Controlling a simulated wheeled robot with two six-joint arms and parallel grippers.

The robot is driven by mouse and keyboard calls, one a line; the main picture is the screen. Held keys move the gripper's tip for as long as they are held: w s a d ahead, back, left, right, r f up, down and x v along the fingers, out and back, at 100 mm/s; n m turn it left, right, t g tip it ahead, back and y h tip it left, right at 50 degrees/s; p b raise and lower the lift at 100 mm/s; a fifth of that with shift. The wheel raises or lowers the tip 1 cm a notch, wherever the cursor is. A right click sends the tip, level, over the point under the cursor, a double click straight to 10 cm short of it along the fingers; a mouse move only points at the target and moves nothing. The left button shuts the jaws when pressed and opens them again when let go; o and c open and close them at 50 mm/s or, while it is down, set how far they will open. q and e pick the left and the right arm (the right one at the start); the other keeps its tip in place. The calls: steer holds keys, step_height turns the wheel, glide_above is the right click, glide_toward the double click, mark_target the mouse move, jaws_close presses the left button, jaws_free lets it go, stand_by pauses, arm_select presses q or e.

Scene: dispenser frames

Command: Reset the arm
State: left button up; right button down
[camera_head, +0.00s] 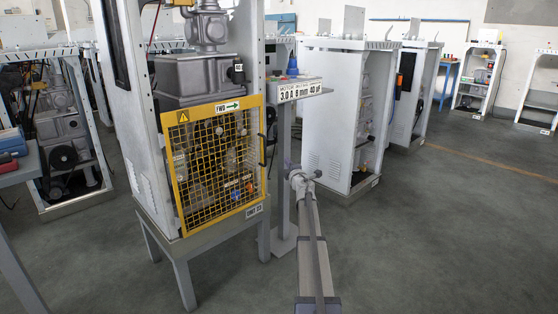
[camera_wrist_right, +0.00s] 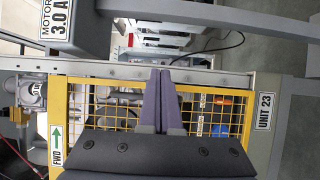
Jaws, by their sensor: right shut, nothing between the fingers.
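My right arm (camera_head: 312,240) reaches up from the bottom of the head view. My right gripper (camera_head: 289,165) is small there, in front of the grey post under the motor sign. In the right wrist view its two purple-grey fingers (camera_wrist_right: 160,100) are pressed together with nothing between them. They overlap the yellow mesh guard (camera_wrist_right: 110,105) in that view; whether they touch it I cannot tell. The guard also shows in the head view (camera_head: 212,165), closed across the front of a white cabinet. My left gripper is not in view.
A post with a "MOTOR 3.0 A" sign (camera_head: 300,90) and blue-topped part (camera_head: 292,66) stands right of the guarded cabinet. Another open white cabinet (camera_head: 325,120) stands behind. A bench edge (camera_head: 20,165) is at left. The floor (camera_head: 440,230) at right is clear.

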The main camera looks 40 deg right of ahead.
steer(key=shift+s+d, duration=0.1)
steer(key=shift+s, duration=0.35)
steer(key=w+a+f+m+g+h, duration=0.1)
steer(key=a+m+g, duration=0.15)
steer(key=a, duration=0.75)
steer(key=w+a+f+m+g+h, duration=0.15)
steer(key=a+m, duration=0.25)
steer(key=a, duration=0.7)
steer(key=s+a+f+m+g+y, duration=0.1)
steer(key=s+a+f, duration=0.15)
steer(key=a, duration=0.45)
steer(key=s+a+f+m+g+y, duration=0.1)
steer(key=s+a+f, duration=0.15)
steer(key=a, duration=0.45)
steer(key=s+a+f+m+g+y, duration=0.1)
steer(key=a+f+m+y, duration=0.1)
steer(key=a+f, duration=0.35)
steer(key=s+a+f+n+g+y+p, duration=0.1)
steer(key=s+a+f+g+y, duration=0.3)
steer(key=s+a, duration=1.1)
steer(key=s+a+f+n+g+y, duration=0.15)
steer(key=s+a+f+g, duration=0.3)
steer(key=s+a, duration=1)
step_height(320, 180, up, 39)
steer(key=w+a+p, duration=0.1)
steer(key=a+p, duration=0.1)
steer(key=p, duration=3.6)
steer(key=shift+w+f+y, duration=0.2)
steer(key=shift+w+y, duration=0.05)
steer(key=shift+y, duration=0.05)
